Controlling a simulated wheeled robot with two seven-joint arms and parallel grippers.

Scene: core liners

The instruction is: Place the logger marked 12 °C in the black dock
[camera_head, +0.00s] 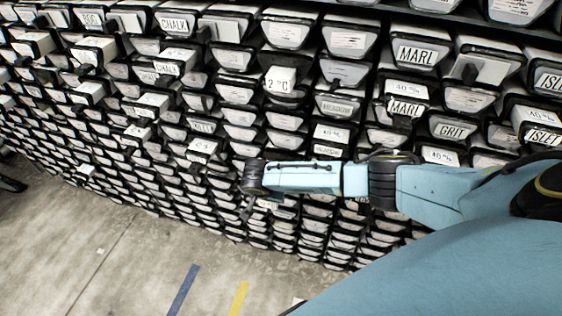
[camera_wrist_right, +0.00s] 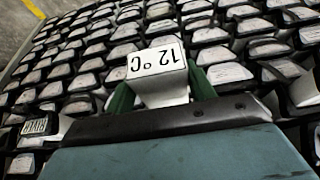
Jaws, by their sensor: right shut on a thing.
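The logger marked 12 °C (camera_wrist_right: 157,65), a white block with a black-lettered label, sits between the green fingers of my right gripper (camera_wrist_right: 160,84) in the right wrist view. The gripper is shut on it. Its lower part is hidden by the gripper body. In the head view my right arm comes in from the right, and its wrist end is in front of the rack; I cannot make out the fingers or the held logger there. A white block with a partly legible "2 °C" label (camera_head: 281,80) sticks out of the rack above the wrist. I cannot pick out the black dock. My left gripper is not in view.
A tall rack of core liners with pale ends in black holders fills the view. Labelled blocks such as CHALK (camera_head: 177,25), MARL (camera_head: 417,55) and GRIT (camera_head: 452,130) stick out. Concrete floor (camera_head: 130,250) with blue and yellow stripes lies open at lower left.

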